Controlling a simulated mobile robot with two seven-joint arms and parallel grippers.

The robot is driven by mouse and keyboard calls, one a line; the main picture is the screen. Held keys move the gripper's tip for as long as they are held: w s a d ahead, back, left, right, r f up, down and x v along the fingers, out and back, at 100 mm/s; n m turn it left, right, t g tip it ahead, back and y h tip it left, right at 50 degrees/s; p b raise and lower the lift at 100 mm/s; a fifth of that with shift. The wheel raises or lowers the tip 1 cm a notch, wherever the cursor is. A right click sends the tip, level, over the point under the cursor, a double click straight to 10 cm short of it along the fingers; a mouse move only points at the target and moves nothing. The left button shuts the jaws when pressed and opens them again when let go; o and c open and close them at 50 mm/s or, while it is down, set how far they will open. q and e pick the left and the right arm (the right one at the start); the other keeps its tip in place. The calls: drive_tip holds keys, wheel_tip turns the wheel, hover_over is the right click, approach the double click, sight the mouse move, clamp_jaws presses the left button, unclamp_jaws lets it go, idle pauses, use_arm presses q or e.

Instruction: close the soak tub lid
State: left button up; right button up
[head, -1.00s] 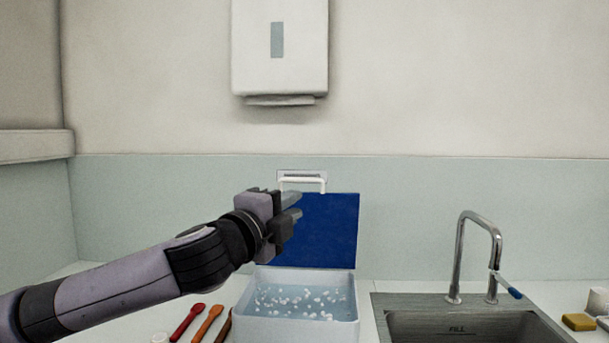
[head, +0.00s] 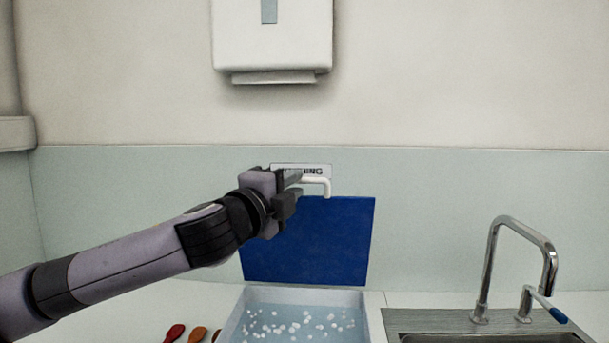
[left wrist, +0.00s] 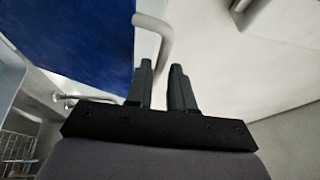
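The soak tub (head: 370,305) is a pale open box with water and several white bits in it. Its blue lid (head: 315,240) stands upright at the back, open. A white bar handle (head: 327,185) is at the lid's top edge; it also shows in the left wrist view (left wrist: 166,35). Contact cannot be told. My right gripper is out of view.
A sink (head: 480,337) with a tall tap (head: 488,260) is right of the tub. Red (head: 174,333) and orange (head: 197,335) utensil ends lie left of it. A white dispenser (head: 272,40) hangs on the wall above. A partly hidden sign (head: 315,170) is behind the handle.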

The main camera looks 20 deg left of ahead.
sight(304, 200)
use_arm(q)
drive_tip(key=shift+p+x, duration=0.55)
drive_tip(key=shift+x, duration=2.2)
clamp_jaws()
